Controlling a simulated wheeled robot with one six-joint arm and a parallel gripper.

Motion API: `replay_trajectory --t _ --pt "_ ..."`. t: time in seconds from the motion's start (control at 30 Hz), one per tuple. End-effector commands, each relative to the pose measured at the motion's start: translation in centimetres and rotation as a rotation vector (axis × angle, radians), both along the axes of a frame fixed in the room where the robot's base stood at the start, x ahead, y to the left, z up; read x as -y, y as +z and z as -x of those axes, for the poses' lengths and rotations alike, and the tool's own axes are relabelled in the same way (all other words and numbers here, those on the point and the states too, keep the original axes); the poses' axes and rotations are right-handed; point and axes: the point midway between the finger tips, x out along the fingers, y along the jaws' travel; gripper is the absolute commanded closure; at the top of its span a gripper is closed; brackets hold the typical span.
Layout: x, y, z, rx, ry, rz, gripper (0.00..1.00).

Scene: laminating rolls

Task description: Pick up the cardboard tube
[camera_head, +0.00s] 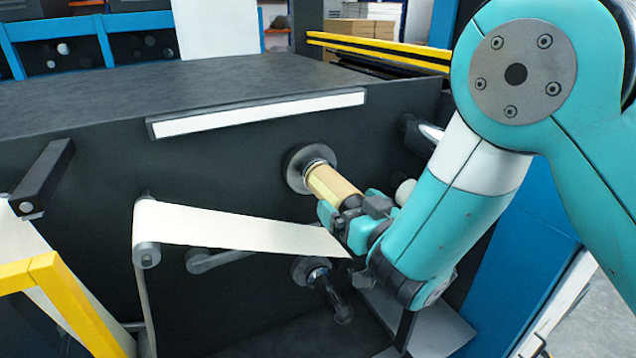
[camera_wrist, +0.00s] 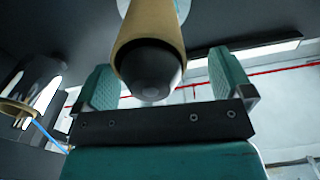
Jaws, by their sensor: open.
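The cardboard tube (camera_head: 331,186) is a tan cylinder on a spindle that sticks out from the dark machine panel. In the wrist view the tube (camera_wrist: 150,28) comes down from the top, with the dark rounded spindle end (camera_wrist: 152,72) poking out of it. My gripper (camera_head: 345,212) is at the tube's near end in the head view. In the wrist view my gripper (camera_wrist: 168,82) is open, with one teal finger on each side of the tube and spindle end. Gaps show between the fingers and the spindle end. The head view partly hides the fingers behind the wrist.
A white web strip (camera_head: 235,229) runs from a left roller (camera_head: 147,250) toward the area below my gripper. A dark lower spindle (camera_head: 328,288) sticks out beneath. A yellow frame (camera_head: 60,290) stands at the front left. A blue panel (camera_head: 520,250) is at the right.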

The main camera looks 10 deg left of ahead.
Motion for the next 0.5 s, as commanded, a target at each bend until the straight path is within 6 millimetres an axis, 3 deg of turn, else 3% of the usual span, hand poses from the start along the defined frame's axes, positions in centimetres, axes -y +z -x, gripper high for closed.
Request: replay_trajectory --t 0.17,0.4,0.5 --pt "0.5 0.4 -1.2 0.001 -0.024 -0.002 0.02" --pt "-0.6 0.1 -0.9 -0.001 -0.009 -0.003 0.02" --pt "-0.9 0.1 -0.7 -0.001 -0.005 -0.002 0.25"
